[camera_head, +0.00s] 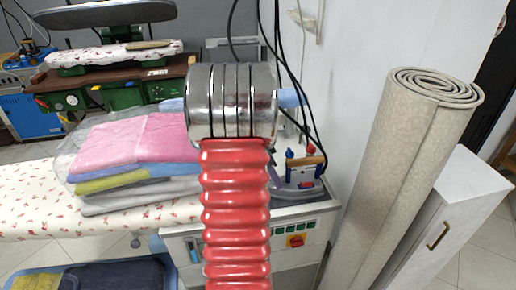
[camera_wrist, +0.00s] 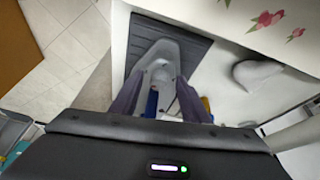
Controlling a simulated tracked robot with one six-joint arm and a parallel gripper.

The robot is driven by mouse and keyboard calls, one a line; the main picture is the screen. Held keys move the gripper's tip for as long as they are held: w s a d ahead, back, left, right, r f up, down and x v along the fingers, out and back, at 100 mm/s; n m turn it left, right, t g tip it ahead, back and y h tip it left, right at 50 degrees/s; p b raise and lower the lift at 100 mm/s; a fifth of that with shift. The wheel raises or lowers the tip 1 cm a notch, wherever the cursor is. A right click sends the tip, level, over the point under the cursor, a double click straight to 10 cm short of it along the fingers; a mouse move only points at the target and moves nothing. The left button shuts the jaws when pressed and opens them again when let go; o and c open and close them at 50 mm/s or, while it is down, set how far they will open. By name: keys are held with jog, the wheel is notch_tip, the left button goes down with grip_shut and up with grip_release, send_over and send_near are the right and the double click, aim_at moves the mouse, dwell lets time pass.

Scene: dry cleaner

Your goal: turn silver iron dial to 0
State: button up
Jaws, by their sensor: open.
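The iron stands on the right end of the ironing station in the camera_head view, with a grey body (camera_head: 299,193), a brown handle, blue supports and a small red part. In the wrist view a grey iron (camera_wrist: 163,66) lies on a black ribbed mat (camera_wrist: 193,45), with a blue part behind it. My gripper (camera_wrist: 158,82) is open, its two dark purple fingers on either side of the iron's rear part. I cannot tell whether they touch it. The dial and its setting cannot be made out.
Folded garments (camera_head: 125,150) lie on a floral ironing board (camera_head: 35,200) at left. A rolled beige carpet (camera_head: 415,175) and a white cabinet (camera_head: 460,215) stand at right. Black cables (camera_head: 290,75) hang along the wall near the iron. A green-fronted bench (camera_head: 110,75) stands behind.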

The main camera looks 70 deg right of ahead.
jog(key=v, duration=1.3)
jog(key=shift+r, duration=0.45)
jog(key=shift+w, duration=0.15)
jog(key=shift+n, duration=0.3)
